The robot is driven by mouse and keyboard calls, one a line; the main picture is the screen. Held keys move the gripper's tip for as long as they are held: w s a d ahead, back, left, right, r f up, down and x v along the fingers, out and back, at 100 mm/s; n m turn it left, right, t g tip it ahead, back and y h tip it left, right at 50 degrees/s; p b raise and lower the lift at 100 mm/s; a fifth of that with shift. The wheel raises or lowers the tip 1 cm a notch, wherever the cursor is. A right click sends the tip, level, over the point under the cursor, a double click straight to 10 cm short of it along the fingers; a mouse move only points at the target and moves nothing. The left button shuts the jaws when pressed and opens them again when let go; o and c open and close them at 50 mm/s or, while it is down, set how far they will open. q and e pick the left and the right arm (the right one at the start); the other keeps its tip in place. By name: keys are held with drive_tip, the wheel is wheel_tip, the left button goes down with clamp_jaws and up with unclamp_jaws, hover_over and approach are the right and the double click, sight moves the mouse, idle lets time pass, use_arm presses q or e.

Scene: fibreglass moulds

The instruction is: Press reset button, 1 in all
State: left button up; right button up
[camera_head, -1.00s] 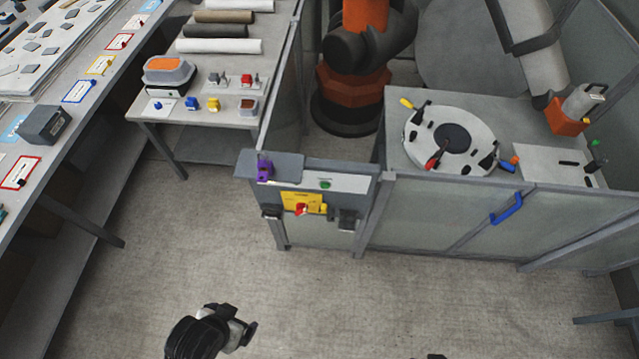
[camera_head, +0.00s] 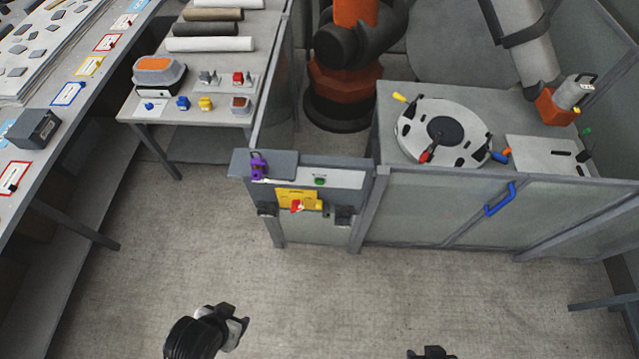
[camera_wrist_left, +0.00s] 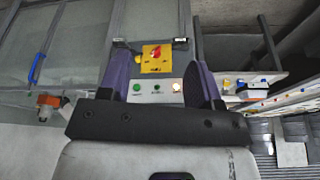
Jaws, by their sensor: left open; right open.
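The control panel (camera_head: 345,179) stands on the fence post in the middle, with a green button (camera_head: 320,181) on its top strip. In the left wrist view the panel strip (camera_wrist_left: 147,98) shows a green button (camera_wrist_left: 137,88), a small middle one (camera_wrist_left: 156,88) and a bright whitish button (camera_wrist_left: 176,87). I cannot read which is the reset button. My right gripper (camera_head: 430,352) is open, partly cut off at the bottom edge.
A yellow plate with a red switch (camera_head: 297,205) sits below the strip, and a purple padlock (camera_head: 258,165) is at its left. A fenced table with a round white mould (camera_head: 470,130) is right, an orange robot (camera_head: 345,80) behind. The floor before the panel is clear.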

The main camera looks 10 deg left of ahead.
use_arm(q)
clamp_jaws()
idle(0.3)
idle(0.9)
